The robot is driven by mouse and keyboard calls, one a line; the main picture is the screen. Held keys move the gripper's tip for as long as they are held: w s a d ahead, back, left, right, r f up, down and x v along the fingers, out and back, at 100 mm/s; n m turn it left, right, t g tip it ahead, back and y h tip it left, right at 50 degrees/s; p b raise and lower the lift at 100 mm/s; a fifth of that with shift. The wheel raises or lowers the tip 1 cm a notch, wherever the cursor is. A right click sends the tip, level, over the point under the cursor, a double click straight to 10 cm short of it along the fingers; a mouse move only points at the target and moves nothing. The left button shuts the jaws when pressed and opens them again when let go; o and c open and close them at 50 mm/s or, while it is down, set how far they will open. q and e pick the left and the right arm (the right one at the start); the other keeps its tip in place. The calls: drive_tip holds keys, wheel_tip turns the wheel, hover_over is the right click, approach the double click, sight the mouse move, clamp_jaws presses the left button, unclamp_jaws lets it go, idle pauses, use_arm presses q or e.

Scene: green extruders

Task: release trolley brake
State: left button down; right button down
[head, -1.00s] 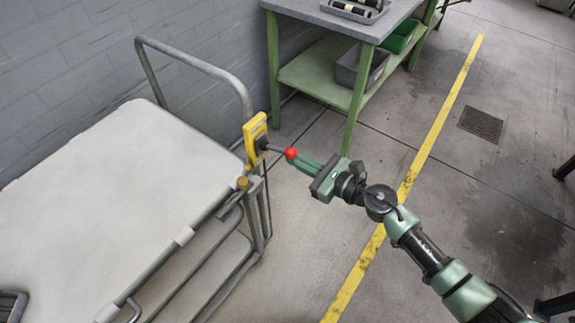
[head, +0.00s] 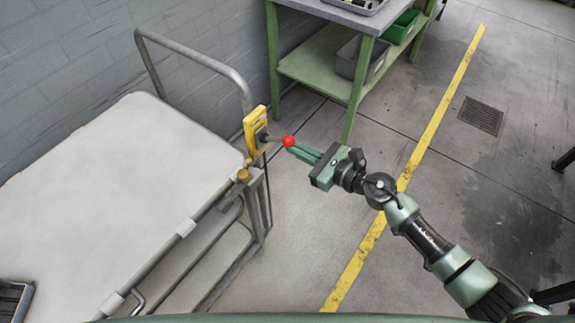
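The trolley (head: 120,190) stands at the left with a pale flat top and a grey tube handle (head: 195,65) at its far end. A yellow brake plate (head: 255,131) is fixed at its right corner. From it a short dark lever sticks out to the right, nearly level, and ends in a red ball knob (head: 288,141). My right gripper (head: 293,145) reaches in from the right with its two green fingers at the knob. The fingers look closed on the knob, and they hide its right side. My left gripper is out of view.
A green workbench (head: 345,15) with grey and green bins on its lower shelf stands behind. A yellow floor line (head: 440,115) and a drain grate (head: 480,115) lie to the right. The floor around my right arm is clear.

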drive_tip(key=shift+w+r, duration=0.15)
drive_tip(key=shift+r, duration=0.3)
drive_tip(key=f+b+v, duration=0.1)
drive_tip(key=v, duration=0.6)
drive_tip(key=shift+s+d+r+b, duration=0.15)
drive_tip(key=shift+s+d+b, duration=0.15)
drive_tip(key=shift+b, duration=0.05)
